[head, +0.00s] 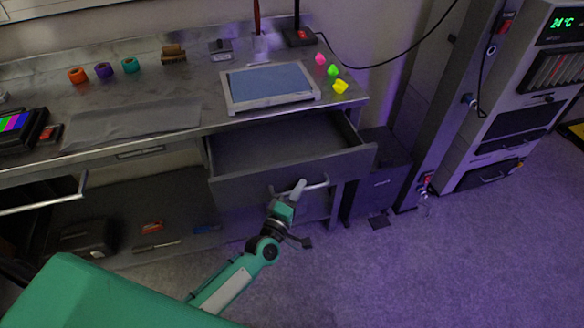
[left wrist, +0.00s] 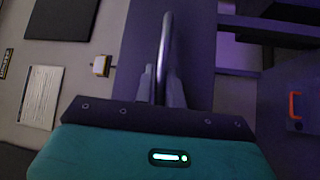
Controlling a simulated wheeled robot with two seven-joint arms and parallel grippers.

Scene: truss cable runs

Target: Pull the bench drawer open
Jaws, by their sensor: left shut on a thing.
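The bench drawer (head: 290,168) stands pulled out from the grey metal bench, and its inside looks empty. Its bar handle (head: 318,185) is on the drawer front. My left gripper (head: 298,190) is at the handle's left part. In the left wrist view the silver handle (left wrist: 166,45) runs down between the two fingers of my left gripper (left wrist: 160,85), which is shut on it. The purple-grey drawer front (left wrist: 135,50) lies behind it. My right gripper is not in view.
On the bench top are a framed blue panel (head: 270,85), several bright small blocks (head: 333,70) and coloured rings (head: 103,70). A dark cabinet (head: 380,180) stands right of the drawer. A lower shelf (head: 185,215) holds small items.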

